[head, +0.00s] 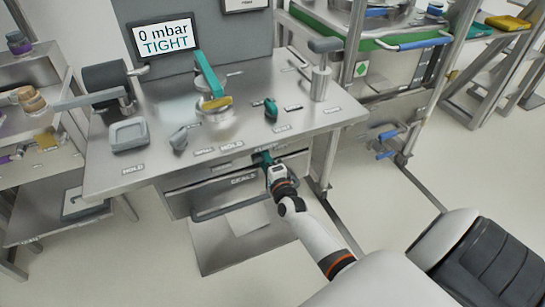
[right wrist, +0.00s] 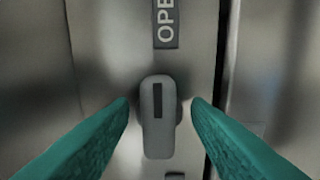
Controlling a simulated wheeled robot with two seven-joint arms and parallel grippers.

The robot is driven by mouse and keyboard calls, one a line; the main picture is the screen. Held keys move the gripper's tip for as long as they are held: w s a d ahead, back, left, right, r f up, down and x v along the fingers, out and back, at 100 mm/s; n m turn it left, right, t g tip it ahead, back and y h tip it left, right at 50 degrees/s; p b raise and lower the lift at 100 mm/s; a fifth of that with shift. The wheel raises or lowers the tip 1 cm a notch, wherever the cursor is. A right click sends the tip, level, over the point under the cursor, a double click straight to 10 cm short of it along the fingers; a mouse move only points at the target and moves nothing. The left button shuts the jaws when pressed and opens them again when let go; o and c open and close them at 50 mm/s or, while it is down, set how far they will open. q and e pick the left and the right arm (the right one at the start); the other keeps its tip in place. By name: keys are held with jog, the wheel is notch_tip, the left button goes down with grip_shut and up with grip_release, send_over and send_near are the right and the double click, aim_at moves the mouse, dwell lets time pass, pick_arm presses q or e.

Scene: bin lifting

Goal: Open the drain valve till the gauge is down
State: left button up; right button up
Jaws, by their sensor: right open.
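A small grey lever (right wrist: 158,118) with a dark slot stands upright on a metal panel in the right wrist view. A label above it is cut off and reads "OPE". My right gripper (right wrist: 160,106) is open, one teal finger on each side of the lever, with no clear grip on it. In the head view my right gripper (head: 268,161) is at the bench's front face, just under the top, and hides the lever there. A display (head: 165,37) at the back of the bench reads "0 mbar TIGHT". My left gripper is not in view.
The steel bench top (head: 240,140) carries a teal-armed fixture (head: 208,75), a grey tray (head: 128,135) and a teal knob (head: 271,109). A drawer (head: 215,190) marked "SEALS" is below. A rack with blue handles (head: 420,43) stands right. Floor in front is mostly clear.

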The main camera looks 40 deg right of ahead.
jog(key=v, duration=1)
jog(key=shift+w+a, duration=0.1)
jog(key=shift+a, duration=0.05)
jog(key=s+a+f+n+g+y+p, duration=0.1)
jog(key=s+a+f+n+g, duration=0.2)
jog(key=f, duration=0.5)
jog(key=s+a+f+n+g+y, duration=0.1)
jog(key=s+a+f+n+g, duration=0.1)
jog(key=s+f+n, duration=0.45)
jog(key=s+a+f+n+g+y+p, duration=0.1)
jog(key=s+a+f+g+y, duration=0.15)
jog(key=f, duration=0.65)
jog(key=s+a+f+n+g, duration=0.2)
jog(key=s+f+n+g, duration=0.2)
jog(key=s, duration=1)
jog(key=s+a+f+n+g+p, duration=0.1)
jog(key=s+a+f+n+g, duration=0.1)
jog(key=s+f+n+g, duration=0.3)
jog(key=s+f+n, duration=0.4)
jog(key=s+f, duration=0.1)
jog(key=s, duration=0.5)
jog(key=shift+a+f, duration=0.25)
jog(key=shift+f, duration=0.1)
jog(key=shift+w+h, duration=0.1)
jog(key=shift+h, duration=0.15)
